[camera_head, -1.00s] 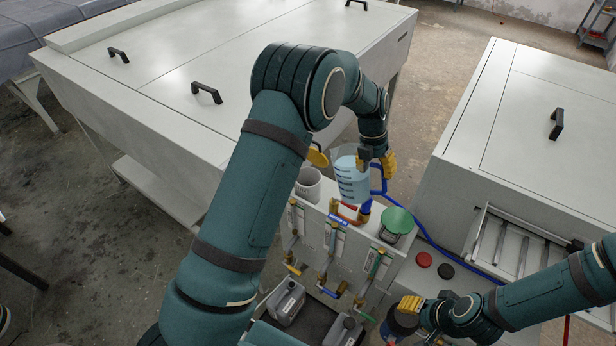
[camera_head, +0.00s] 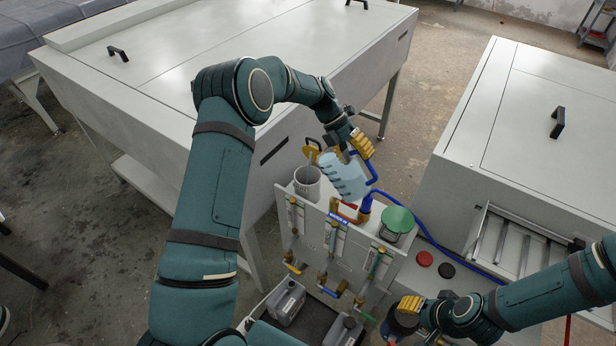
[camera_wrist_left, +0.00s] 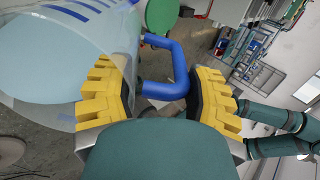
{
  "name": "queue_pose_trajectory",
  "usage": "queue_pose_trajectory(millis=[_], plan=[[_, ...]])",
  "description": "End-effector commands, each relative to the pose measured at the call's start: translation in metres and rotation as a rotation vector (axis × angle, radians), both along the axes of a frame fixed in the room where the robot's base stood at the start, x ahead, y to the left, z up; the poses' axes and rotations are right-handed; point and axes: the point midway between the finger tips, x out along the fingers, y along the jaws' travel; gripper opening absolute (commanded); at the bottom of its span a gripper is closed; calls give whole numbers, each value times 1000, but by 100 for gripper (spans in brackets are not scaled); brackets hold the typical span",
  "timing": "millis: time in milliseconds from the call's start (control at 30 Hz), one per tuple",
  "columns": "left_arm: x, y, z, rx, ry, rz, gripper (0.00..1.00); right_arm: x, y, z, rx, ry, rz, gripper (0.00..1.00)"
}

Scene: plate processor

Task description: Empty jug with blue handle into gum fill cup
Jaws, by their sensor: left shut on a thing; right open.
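The clear jug (camera_head: 345,178) with pale blue content and blue marks is tilted to the left, its mouth side beside and above an open grey-white cup (camera_head: 307,183). This cup stands at the left end of the white panel unit; I cannot read a gum label on it. My left gripper (camera_head: 340,148) is shut on the jug's blue handle, which shows between the yellow fingers in the left wrist view (camera_wrist_left: 165,88). A thin grey shape stands over the cup; I cannot tell whether it is liquid. My right gripper (camera_head: 420,320) is open near a dark round container (camera_head: 399,324).
A green-lidded container (camera_head: 397,222) stands right of the jug on the unit. Valves and pipes line its front, with grey canisters (camera_head: 286,301) below. Red (camera_head: 424,259) and black caps lie to the right. A large white machine (camera_head: 200,80) stands behind.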

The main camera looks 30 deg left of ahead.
Motion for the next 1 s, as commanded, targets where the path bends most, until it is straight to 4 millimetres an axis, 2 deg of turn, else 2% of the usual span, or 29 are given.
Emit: queue_pose_trajectory(millis=[700, 1000], plan=[[3, 11, 4, -97, 8, 1, 12, -1, 0, -17, -1, -1, -4, 47], [3, 13, 5, -133, 16, 1, 12, 0, 0, -11, -1, -1, -3, 47]])
